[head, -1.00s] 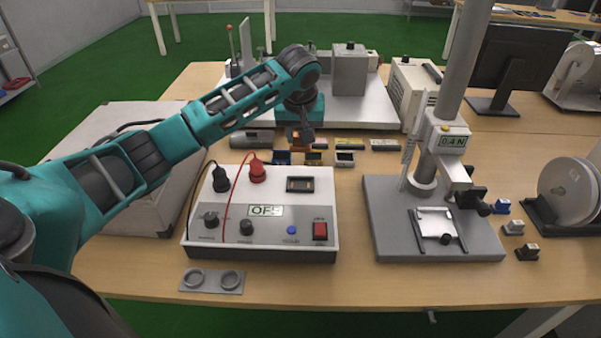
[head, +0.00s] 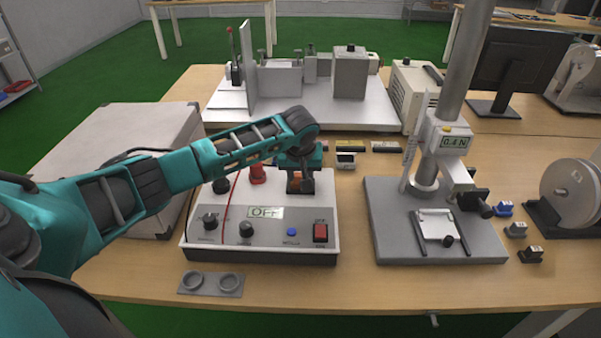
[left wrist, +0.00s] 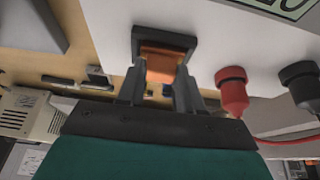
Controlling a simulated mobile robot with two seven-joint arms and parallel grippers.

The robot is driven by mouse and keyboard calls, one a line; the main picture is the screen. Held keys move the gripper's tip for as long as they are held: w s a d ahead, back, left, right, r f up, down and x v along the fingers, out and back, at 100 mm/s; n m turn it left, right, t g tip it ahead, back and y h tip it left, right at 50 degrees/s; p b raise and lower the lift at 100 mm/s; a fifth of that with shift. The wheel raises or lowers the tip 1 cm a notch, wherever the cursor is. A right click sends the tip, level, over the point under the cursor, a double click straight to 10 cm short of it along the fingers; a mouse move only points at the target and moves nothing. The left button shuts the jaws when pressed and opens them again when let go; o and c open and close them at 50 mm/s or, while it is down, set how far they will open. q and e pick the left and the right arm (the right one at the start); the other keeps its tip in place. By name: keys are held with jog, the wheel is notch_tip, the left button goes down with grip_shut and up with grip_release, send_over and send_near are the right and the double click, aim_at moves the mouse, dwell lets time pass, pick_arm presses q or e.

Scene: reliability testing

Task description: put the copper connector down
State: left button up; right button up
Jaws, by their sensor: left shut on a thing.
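The copper connector (left wrist: 160,62) is an orange-brown block between the fingers of my left gripper (left wrist: 158,88) in the left wrist view. The gripper is shut on it. The connector's far end is at the dark-framed socket (left wrist: 190,42) on top of the white test box; I cannot tell how far it sits inside. In the head view my left gripper (head: 301,182) points down over the back right of the test box (head: 205,246), and it largely hides the socket and connector. The box display reads OFF. My right gripper is not in view.
Red plug (head: 257,174) and black plug (head: 221,185) stand left of the gripper, with a red cable across the box. A force stand (head: 382,225) is to the right. Small connectors (head: 345,160) lie behind. A ring plate (head: 240,284) lies in front.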

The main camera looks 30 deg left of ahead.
pick_arm(q)
jog(key=o, duration=1)
jog(key=shift+f, duration=0.1)
jog(key=shift+o, duration=0.2)
jog(key=p+v, duration=0.1)
jog(key=v, duration=1.1)
jog(key=shift+p, duration=0.3)
jog(key=shift+w, duration=0.1)
